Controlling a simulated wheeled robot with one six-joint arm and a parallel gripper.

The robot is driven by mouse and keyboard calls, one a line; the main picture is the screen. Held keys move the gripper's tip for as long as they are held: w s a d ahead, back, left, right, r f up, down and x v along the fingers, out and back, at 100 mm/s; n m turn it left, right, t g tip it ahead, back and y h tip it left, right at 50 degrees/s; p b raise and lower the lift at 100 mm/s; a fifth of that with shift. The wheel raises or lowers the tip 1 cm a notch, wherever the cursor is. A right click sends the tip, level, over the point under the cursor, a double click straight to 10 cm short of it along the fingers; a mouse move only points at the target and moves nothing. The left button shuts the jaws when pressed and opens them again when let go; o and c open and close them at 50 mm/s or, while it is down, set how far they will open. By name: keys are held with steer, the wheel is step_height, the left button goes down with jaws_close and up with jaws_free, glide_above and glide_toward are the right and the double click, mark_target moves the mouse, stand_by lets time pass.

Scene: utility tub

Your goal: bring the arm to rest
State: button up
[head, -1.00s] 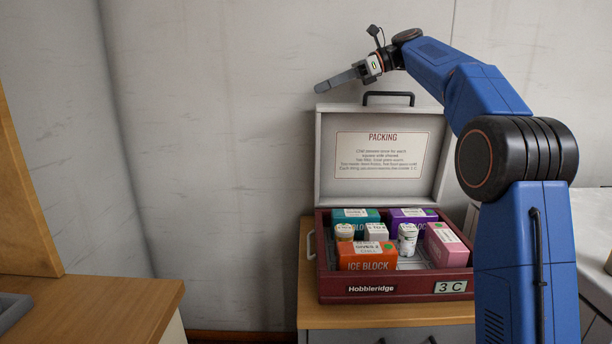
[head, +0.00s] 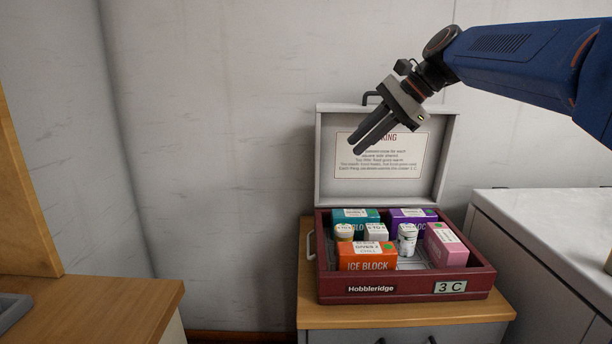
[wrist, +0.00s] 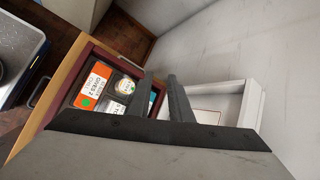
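My gripper (head: 353,148) hangs in front of the open lid of a case in the head view, tilted down and to the left. Its two dark fingers are apart with nothing between them; the gap also shows in the wrist view (wrist: 160,77). My arm reaches in from the right edge. The dark red case (head: 318,245), marked "Hobbleridge" and "3 C", stands open below the gripper. The grey lid (head: 445,140) is upright, and the gripper covers part of its "PACKING" label (head: 405,165).
The case holds an orange ice block (head: 366,258), teal (head: 345,217), purple (head: 400,213) and pink boxes (head: 446,247), a small white box (head: 376,231) and two jars. It sits on a wooden-topped cabinet (head: 400,315). A pale counter (head: 550,220) is right, a wooden desk (head: 90,300) left.

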steer(key=s+d+f+n+t+h, duration=0.1)
steer(key=s+d+f+n+h, duration=0.3)
steer(key=s+f, duration=1.1)
steer(key=s+d+f+n+h, duration=0.3)
steer(key=s+d+f+n, duration=0.5)
steer(key=s+d+f, duration=0.4)
steer(key=s+f, duration=0.4)
steer(key=shift+s+n+t+h, duration=0.4)
